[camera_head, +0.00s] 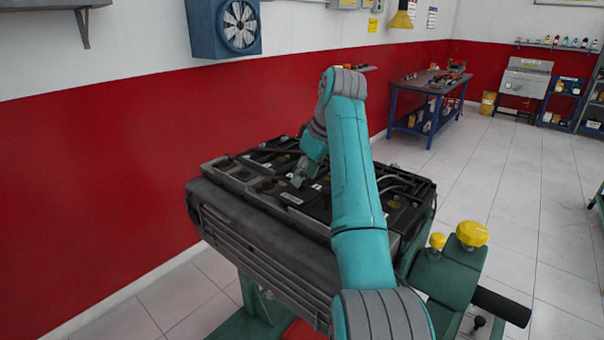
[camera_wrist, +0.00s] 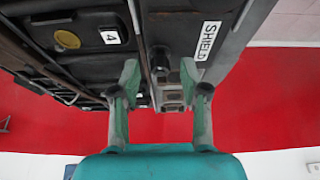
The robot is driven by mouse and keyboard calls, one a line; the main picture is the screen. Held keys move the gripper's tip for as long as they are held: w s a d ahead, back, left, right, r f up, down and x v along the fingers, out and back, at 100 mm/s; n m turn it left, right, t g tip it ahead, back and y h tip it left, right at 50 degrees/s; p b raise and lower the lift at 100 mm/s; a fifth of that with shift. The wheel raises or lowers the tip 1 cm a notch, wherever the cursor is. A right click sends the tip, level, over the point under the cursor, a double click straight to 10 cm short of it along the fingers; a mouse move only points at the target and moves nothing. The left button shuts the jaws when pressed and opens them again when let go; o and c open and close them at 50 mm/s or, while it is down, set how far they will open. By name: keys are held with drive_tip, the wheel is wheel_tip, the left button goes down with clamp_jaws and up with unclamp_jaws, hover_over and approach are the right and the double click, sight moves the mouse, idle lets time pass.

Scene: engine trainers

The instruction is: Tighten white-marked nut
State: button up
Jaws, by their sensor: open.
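My gripper (camera_wrist: 160,74) is open, its two fingers spread in the wrist view. In the head view my gripper (camera_head: 300,178) is low over the top of the engine, partly hidden by my arm. A dark, round bolt or nut head (camera_wrist: 160,58) shows between and just beyond the fingertips, apart from both. I cannot make out a white mark on it, so I cannot tell if it is the white-marked nut. The engine (camera_head: 262,240) is a dark block on a green stand; my arm covers part of its top.
In the wrist view a "SHIELD" label (camera_wrist: 208,40) and a "4" label (camera_wrist: 109,37) lie on the engine top. Yellow knobs (camera_head: 472,234) stand at the right of the stand. A red and white wall (camera_head: 110,150) runs behind. A blue workbench (camera_head: 430,85) stands farther back.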

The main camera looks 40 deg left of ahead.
drive_tip(key=shift+f, duration=0.2)
drive_tip(key=shift+a, duration=0.1)
clamp_jaws()
